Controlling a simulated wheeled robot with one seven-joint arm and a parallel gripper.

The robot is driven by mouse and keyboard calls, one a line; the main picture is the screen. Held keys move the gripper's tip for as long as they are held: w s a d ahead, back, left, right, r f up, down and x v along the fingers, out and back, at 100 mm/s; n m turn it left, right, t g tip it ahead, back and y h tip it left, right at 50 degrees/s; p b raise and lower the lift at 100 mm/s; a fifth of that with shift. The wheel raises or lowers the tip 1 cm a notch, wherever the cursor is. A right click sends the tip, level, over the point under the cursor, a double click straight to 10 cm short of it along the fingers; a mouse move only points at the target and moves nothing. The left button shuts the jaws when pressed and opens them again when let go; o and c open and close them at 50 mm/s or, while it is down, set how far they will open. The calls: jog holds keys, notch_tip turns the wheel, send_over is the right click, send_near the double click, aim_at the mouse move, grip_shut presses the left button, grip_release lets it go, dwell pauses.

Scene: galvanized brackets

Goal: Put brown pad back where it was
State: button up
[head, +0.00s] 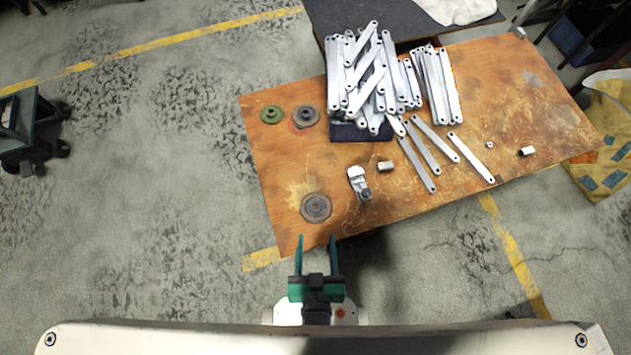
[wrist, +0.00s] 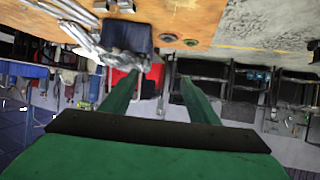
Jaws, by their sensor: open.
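Three round pads lie on the worn orange-brown table (head: 520,85). A grey-brown pad (head: 306,116) lies at the back left with a reddish mark around it. A green pad (head: 271,114) lies to its left. Another grey-brown pad (head: 315,207) lies near the front left edge, on a pale worn patch. I cannot tell by colour which of the two is the brown pad. My gripper (head: 316,240) is open and empty, just in front of the table's front edge, near the front pad. The wrist view shows its green fingers (wrist: 160,77) apart with nothing between them.
A pile of galvanized brackets (head: 365,75) stands on a dark block (head: 350,132) at the back. Loose flat bars (head: 471,157) lie to its right. A metal clamp-like part (head: 359,184) and a small block (head: 386,166) lie right of the front pad. The left of the table between pads is clear.

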jog(key=s+r+t, duration=0.2)
jog(key=s+r, duration=0.1)
jog(key=r, duration=0.6)
jog(key=shift+s+r+t, duration=0.25)
jog(key=shift+r+t, duration=0.05)
jog(key=shift+r, duration=0.1)
jog(key=shift+a, duration=0.1)
dwell(0.4)
